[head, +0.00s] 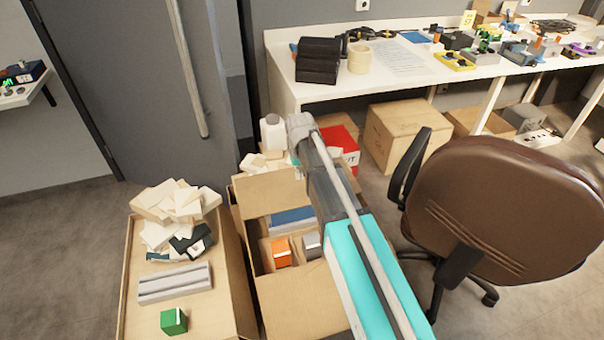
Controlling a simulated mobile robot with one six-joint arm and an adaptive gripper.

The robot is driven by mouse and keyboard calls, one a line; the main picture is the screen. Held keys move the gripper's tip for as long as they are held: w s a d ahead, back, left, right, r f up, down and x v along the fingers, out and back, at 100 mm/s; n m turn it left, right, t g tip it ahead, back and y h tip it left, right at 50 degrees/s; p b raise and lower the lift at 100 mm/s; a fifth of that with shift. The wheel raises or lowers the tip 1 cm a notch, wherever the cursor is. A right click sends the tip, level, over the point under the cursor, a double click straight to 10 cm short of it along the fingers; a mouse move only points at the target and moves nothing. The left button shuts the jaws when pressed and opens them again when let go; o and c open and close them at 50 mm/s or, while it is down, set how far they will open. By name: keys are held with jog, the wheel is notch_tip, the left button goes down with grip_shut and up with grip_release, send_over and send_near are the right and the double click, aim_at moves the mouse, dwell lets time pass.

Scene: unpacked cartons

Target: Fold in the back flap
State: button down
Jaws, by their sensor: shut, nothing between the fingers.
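The open carton (250,268) stands on the floor below the middle of the view. Its back flap (272,194) stands raised at the far side, and its right end passes behind my arm. A near flap or panel (303,303) shows at the front. Inside are an orange box (281,252), a grey box (312,245) and a blue item (292,218). My arm reaches over the carton's right side from the lower right and hides that side. The arm's grey end is just beyond the back flap. My gripper's fingers are not visible, hidden behind the arm or flap.
Left of the carton, a tan surface (133,290) bears pale blocks (175,205), a grey ribbed piece (175,283) and a green cube (174,321). Behind are a white bottle (272,133), a red box (342,146) and a desk (400,78). A brown chair (510,210) stands at right.

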notch_tip(320, 180, up, 4)
jog(key=p, duration=0.3)
jog(key=shift+d, duration=0.1)
dwell(0.3)
jog(key=s+d+m, duration=0.3)
jog(key=s+d, duration=1.3)
jog(key=s, duration=0.3)
notch_tip(320, 180, up, 20)
jog(key=p, duration=2.1)
jog(key=shift+w+r, duration=0.25)
jog(key=shift+w, duration=0.1)
jog(key=shift+d, duration=0.1)
